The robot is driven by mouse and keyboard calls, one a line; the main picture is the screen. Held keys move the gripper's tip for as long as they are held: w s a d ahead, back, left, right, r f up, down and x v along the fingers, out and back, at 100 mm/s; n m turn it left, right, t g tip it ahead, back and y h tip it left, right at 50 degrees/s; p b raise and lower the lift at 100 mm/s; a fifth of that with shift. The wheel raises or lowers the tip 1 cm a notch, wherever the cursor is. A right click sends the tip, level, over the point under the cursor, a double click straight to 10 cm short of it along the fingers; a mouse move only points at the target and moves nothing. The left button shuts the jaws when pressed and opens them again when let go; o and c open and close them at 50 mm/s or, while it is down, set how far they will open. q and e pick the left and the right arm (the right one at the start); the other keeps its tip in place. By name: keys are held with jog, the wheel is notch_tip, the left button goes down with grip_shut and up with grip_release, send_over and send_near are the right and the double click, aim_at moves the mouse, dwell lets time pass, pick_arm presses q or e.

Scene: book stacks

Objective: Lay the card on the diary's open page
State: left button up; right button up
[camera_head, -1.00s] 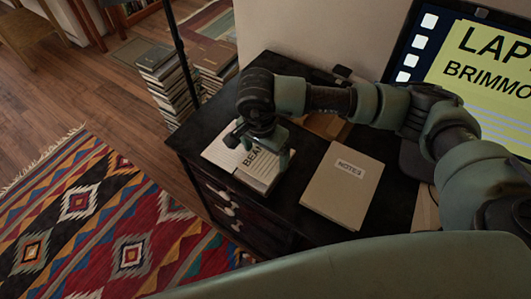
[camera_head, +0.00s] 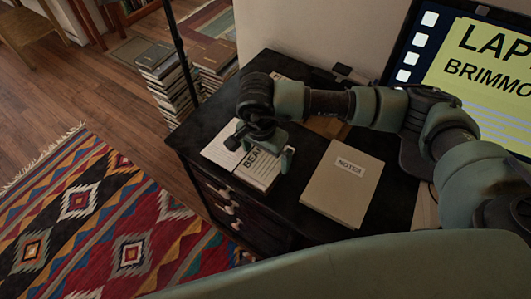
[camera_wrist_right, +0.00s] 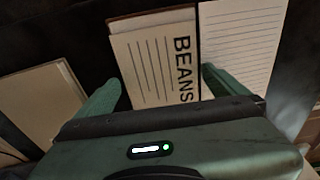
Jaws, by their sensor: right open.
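The card (camera_head: 256,167), printed BEANS with ruled lines, lies on the right half of the open diary, whose left lined page (camera_head: 219,151) is bare. In the right wrist view the card (camera_wrist_right: 152,68) lies flat, with a tan strip (camera_wrist_right: 150,21) of what is under it showing beyond its far edge. The diary's bare lined page (camera_wrist_right: 240,45) is beside it. My right gripper (camera_head: 264,155) is open just above the card; in the wrist view its fingers (camera_wrist_right: 160,80) stand apart on either side of the card. My left gripper is not in view.
A notes book (camera_head: 342,184) lies on the dark desk (camera_head: 300,150), right of the diary. Book stacks (camera_head: 160,70) and a patterned rug (camera_head: 100,220) are on the floor to the left.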

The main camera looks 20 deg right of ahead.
aim_at(262, 164)
jog(key=shift+r, duration=0.3)
notch_tip(262, 164, up, 12)
jog(key=a+b, duration=0.1)
jog(key=shift+s+f+b, duration=0.2)
jog(key=shift+s+b, duration=0.1)
jog(key=shift+s, duration=0.15)
jog(key=shift+a, duration=0.1)
